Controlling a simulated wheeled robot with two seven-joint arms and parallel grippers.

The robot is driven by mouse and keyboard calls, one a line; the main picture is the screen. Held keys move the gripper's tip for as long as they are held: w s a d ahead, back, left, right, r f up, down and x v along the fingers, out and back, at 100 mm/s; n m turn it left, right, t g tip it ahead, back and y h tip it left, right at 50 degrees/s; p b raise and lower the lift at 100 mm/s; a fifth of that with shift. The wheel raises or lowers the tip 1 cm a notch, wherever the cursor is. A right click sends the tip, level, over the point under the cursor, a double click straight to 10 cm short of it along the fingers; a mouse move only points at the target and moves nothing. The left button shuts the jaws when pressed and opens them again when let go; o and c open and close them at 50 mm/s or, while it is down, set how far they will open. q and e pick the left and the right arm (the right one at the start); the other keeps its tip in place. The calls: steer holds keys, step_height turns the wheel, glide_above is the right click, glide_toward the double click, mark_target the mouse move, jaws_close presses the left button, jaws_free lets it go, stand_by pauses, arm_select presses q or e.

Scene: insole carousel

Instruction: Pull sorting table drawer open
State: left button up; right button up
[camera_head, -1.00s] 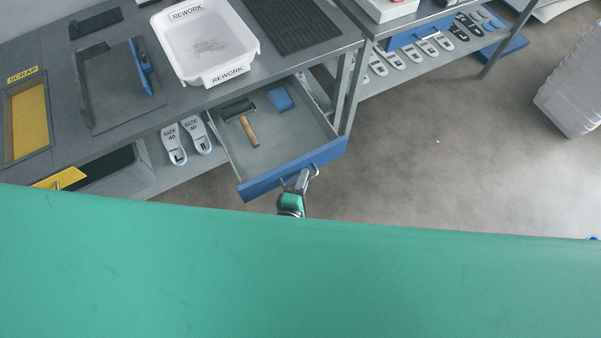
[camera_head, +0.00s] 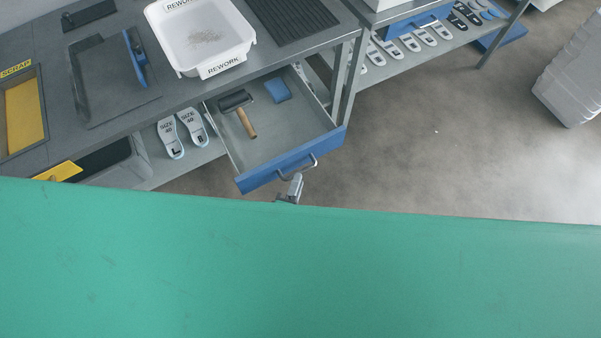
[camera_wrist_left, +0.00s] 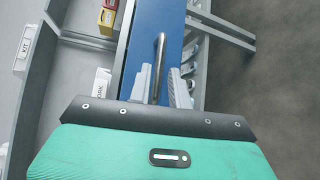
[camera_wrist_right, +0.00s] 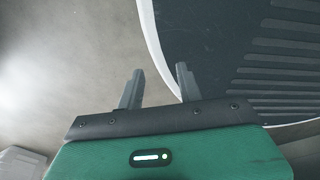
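The sorting table drawer (camera_head: 283,132) is pulled well out below the tabletop. Its blue front (camera_head: 250,178) carries a metal bar handle (camera_head: 312,162), also seen in the left wrist view (camera_wrist_left: 159,55). Inside lie a roller with a wooden handle (camera_head: 246,122) and a blue block (camera_head: 277,91). My left gripper (camera_head: 294,186) is just in front of the handle. In the left wrist view its fingers (camera_wrist_left: 160,88) are apart, with the handle showing between them; contact cannot be told. My right gripper (camera_wrist_right: 158,82) is open and empty, seen only in the right wrist view.
The sorting table (camera_head: 175,98) holds a white REWORK tray (camera_head: 187,62) and a yellow-bottomed SCRAP opening (camera_head: 25,112). Size 40 insoles (camera_head: 171,139) lie on the shelf below. A grey crate (camera_head: 570,85) stands right. The floor between is clear. My green body hides the lower view.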

arm_select(q)
steer(key=b+v, duration=0.1)
steer(key=v, duration=0.8)
arm_select(e)
steer(key=shift+w+d+f, duration=0.25)
steer(key=shift+w+d, duration=0.05)
steer(key=shift+w, duration=0.2)
steer(key=shift+w, duration=0.15)
